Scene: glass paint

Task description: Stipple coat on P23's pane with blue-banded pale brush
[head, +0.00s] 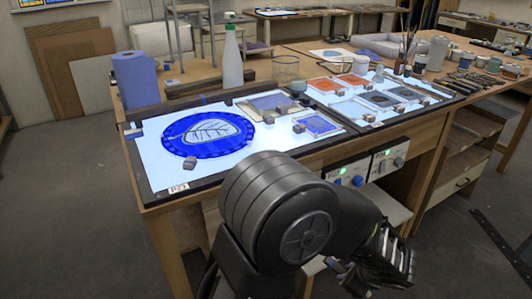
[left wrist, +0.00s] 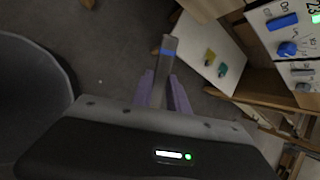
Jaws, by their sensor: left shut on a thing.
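P23's pane (head: 185,145), a round blue disc with a pale leaf shape, lies on the lit panel beside the P23 label (head: 179,188) in the head view. My left gripper (left wrist: 164,82) is shut on a flat, greyish brush with a blue band (left wrist: 169,44) in the left wrist view. The brush stands out beyond the fingertips, over the floor. In the head view my left arm is in front of the table, low and to the right of the pane, well apart from it; the brush cannot be made out there. My right gripper is not in view.
The light table's dark frame (head: 142,175) borders the panel. Small blocks (head: 189,163) lie near the disc. A blue paper roll (head: 135,80) and a white-green bottle (head: 232,58) stand behind. Control boxes (head: 348,176) hang on the table front. The floor at left is clear.

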